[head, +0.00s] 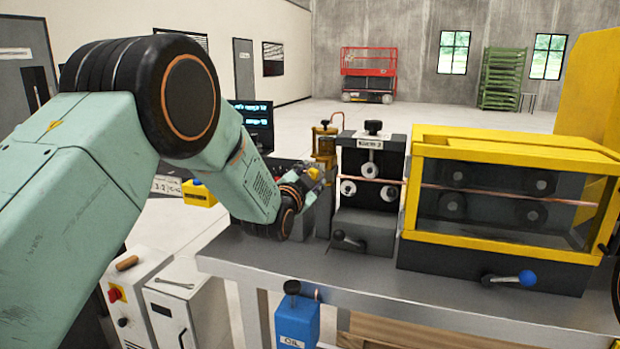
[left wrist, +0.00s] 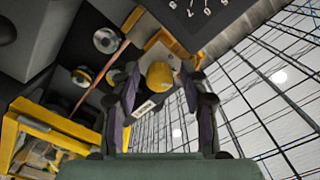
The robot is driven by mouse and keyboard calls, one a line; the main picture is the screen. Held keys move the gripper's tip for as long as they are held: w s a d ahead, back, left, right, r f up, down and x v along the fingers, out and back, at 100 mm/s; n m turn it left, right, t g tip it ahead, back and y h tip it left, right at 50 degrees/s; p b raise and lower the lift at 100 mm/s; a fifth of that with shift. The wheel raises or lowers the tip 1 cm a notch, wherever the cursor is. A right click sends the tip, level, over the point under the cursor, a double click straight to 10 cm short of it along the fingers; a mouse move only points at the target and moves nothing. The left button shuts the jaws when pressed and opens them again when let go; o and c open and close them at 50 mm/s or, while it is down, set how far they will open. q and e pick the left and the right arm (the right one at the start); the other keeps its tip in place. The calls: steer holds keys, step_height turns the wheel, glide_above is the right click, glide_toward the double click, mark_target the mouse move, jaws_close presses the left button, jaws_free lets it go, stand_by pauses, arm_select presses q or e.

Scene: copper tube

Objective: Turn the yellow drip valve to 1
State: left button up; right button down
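The yellow drip valve shows as a round yellow knob (left wrist: 159,75) in the left wrist view. In the head view a small yellow part (head: 314,173) shows at the tip of my left gripper (head: 303,184), below an amber oil cup (head: 325,143). In the left wrist view my left gripper (left wrist: 160,88) is open, one finger on each side of the knob, with gaps between finger and knob. A dark plate with pale digits (left wrist: 200,8) is at the top of that view, partly cut off; the valve's setting cannot be read. My right gripper is not in view.
A dark roller block (head: 372,160) stands right of my gripper, with a copper tube (head: 480,190) running through it into a yellow-framed guard (head: 510,142). A black lever (head: 347,240) and a blue-knobbed lever (head: 510,279) stick out in front. The bench's front-left top (head: 260,262) is clear.

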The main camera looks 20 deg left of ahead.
arm_select(q)
steer(key=shift+s, duration=0.25)
steer(key=s, duration=1.1)
steer(key=shift+s+a, duration=0.2)
steer(key=shift+s, duration=0.2)
steer(key=shift+w, duration=0.1)
steer(key=s+f+n+g+b, duration=0.1)
steer(key=s+f+n+g, duration=0.2)
steer(key=s+f, duration=0.5)
steer(key=s+f+n+g+b, duration=0.2)
steer(key=s+f+g, duration=0.1)
steer(key=f, duration=0.9)
steer(key=s+f+n+g+b, duration=0.1)
steer(key=s+f+n+g, duration=0.25)
steer(key=s+f, duration=0.45)
steer(key=s+f+n+g+b, duration=0.1)
steer(key=s+f+g+b, duration=0.6)
steer(key=s+f, duration=1.6)
steer(key=s+g, duration=0.1)
steer(key=s, duration=0.2)
steer(key=shift+s+a+y, duration=0.2)
steer(key=shift+y, duration=0.1)
steer(key=shift+f+g, duration=0.1)
steer(key=shift+g, duration=0.15)
